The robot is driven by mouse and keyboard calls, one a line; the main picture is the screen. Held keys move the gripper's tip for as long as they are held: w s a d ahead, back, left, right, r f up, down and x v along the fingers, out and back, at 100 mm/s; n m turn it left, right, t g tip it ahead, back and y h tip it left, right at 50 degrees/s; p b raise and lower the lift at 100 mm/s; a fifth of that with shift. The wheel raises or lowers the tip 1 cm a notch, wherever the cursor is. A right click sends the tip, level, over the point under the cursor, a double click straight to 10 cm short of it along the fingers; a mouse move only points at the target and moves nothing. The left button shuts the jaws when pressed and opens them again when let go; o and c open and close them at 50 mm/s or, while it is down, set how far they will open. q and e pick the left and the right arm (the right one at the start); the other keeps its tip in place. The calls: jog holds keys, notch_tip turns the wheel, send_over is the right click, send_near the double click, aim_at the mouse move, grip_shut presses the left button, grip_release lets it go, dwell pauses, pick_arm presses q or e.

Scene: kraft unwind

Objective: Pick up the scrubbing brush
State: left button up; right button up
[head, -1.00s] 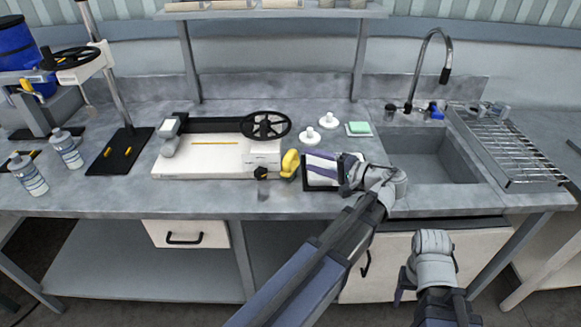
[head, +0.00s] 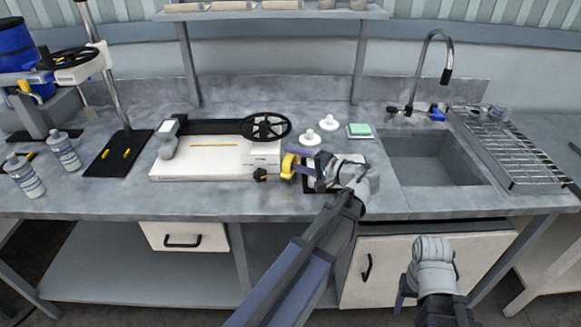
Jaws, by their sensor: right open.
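A yellow object (head: 289,168), which looks like the scrubbing brush, stands on the counter at the right end of the white-topped machine.
Two white knobbed discs (head: 329,123) and a green sponge on a dish (head: 360,130) stand behind. The machine (head: 215,160) is left. The sink (head: 435,160) and wire rack (head: 515,150) are right.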

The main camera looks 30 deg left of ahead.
pick_arm(q)
grip_shut()
dwell(0.4)
jog(key=shift+r, duration=0.15)
notch_tip(320, 180, up, 18)
jog(key=p, duration=1.8)
